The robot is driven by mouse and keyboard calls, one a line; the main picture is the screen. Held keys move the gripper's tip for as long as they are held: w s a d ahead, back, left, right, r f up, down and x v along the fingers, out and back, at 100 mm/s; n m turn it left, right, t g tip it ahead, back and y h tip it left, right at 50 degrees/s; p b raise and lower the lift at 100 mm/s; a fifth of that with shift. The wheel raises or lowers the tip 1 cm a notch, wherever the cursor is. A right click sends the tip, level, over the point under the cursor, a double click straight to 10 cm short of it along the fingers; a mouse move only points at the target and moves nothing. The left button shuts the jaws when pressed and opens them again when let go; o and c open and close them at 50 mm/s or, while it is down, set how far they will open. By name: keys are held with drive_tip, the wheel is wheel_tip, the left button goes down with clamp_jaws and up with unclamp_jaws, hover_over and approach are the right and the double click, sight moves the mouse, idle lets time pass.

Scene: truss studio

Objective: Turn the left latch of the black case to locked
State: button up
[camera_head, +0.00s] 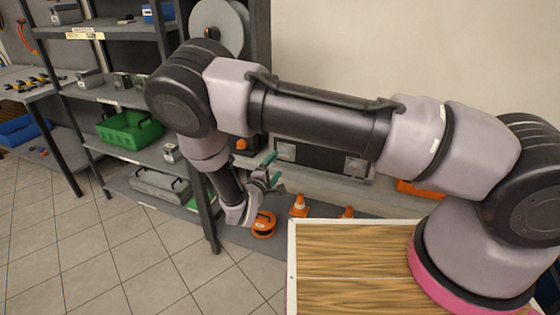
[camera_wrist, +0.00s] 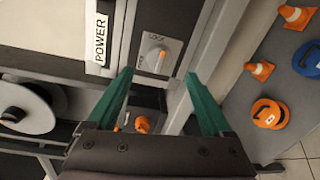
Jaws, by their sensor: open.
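The black case (camera_head: 318,158) stands on a shelf behind my arm, its front partly hidden by the arm. Its left latch (camera_head: 286,150) and right latch (camera_head: 355,167) are pale square plates. In the wrist view one latch (camera_wrist: 155,58) shows as a round knob on a light plate with LOCK printed at the top edge and smaller lettering at the left. It appears to be the left latch; I cannot tell its exact turn. My gripper (camera_head: 273,169) has green fingers, open and empty. In the wrist view its fingertips (camera_wrist: 158,73) stand either side of the knob's lower part, apparently not touching it.
A shelf post rises left of the case, and a white reel (camera_head: 218,28) hangs above. Orange cones (camera_head: 299,206) and an orange coil (camera_head: 264,225) lie below. A white POWER label (camera_wrist: 100,39) is beside the case. A wood-topped table (camera_head: 350,265) is in front.

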drive_tip(key=shift+v, duration=2.15)
